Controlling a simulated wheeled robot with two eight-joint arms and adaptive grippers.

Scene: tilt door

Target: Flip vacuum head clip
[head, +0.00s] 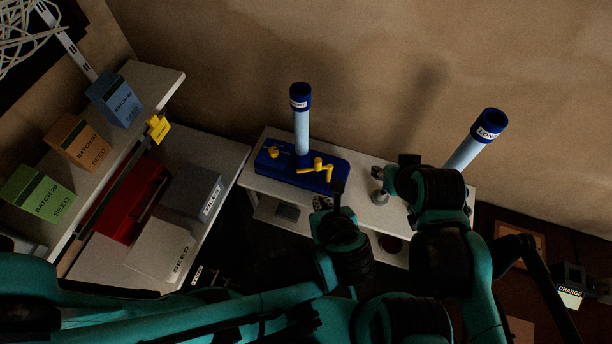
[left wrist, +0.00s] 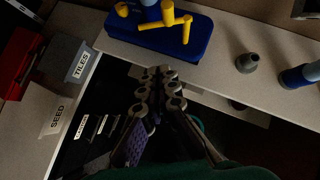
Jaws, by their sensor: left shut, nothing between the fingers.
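The vacuum head is a dark blue block (head: 330,178) on a pale bench. A light blue tube (head: 301,132) with a dark blue labelled collar stands upright from it. A yellow crank-shaped clip (head: 318,168) lies across its top, and a yellow knob (head: 273,152) sits to its left. In the left wrist view, the block (left wrist: 190,45) and clip (left wrist: 172,20) are at the top. My left gripper (head: 338,190) is in front of the block, apart from the clip. Its fingers (left wrist: 163,75) are together and empty. My right arm's end (head: 390,176) is right of the block; its fingers are not clear.
A grey nozzle (left wrist: 247,63) stands on the bench (head: 362,178) right of the block. A second blue tube (head: 475,138) is partly behind my right arm. At left are a shelf with seed boxes (head: 79,142), a red bin (head: 130,205) and a grey tiles box (head: 190,190).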

